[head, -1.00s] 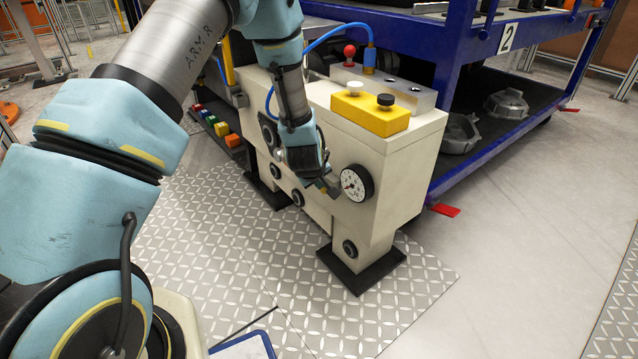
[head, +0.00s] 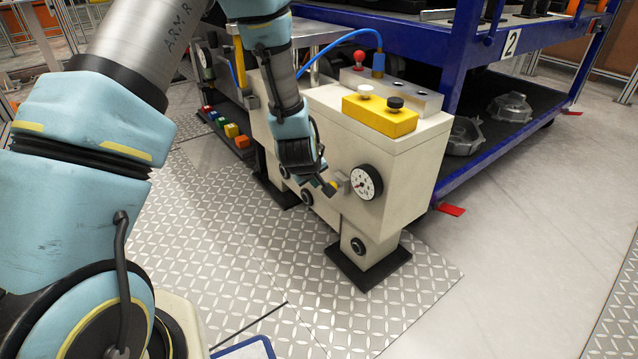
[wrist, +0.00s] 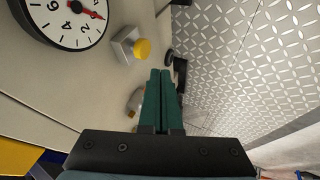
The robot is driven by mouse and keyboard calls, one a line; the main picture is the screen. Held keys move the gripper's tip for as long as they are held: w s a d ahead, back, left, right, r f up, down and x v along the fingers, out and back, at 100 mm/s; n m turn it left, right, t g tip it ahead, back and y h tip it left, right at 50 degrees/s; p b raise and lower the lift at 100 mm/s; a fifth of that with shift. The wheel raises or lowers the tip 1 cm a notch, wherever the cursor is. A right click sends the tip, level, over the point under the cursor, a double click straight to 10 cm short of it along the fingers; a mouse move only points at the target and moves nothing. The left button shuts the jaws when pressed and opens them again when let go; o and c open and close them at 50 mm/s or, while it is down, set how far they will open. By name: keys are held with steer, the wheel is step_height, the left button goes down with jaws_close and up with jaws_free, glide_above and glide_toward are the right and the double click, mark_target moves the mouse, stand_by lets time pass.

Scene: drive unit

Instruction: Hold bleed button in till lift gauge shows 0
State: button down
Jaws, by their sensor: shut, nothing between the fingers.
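The bleed button looks like the yellow round button (wrist: 142,48) on a small silver block beside the gauge; it also shows in the head view (head: 333,187). The lift gauge (head: 366,182) is a white dial with a black rim on the cream cabinet's front. In the wrist view the gauge (wrist: 62,30) is cut off at the top; its red needle points right, but I cannot tell the exact reading. My gripper (wrist: 160,72) is shut and empty, its teal fingertips just below and right of the button, seemingly apart from it. In the head view my gripper (head: 326,188) is beside the button.
A yellow control box (head: 380,116) with a white and a black knob sits on the cabinet (head: 405,180). A red-topped lever (head: 359,57) stands behind it. A blue rack (head: 470,60) is behind and right. Diamond-plate floor (head: 240,240) in front is clear.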

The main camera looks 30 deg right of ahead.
steer(key=shift+v, duration=1.95)
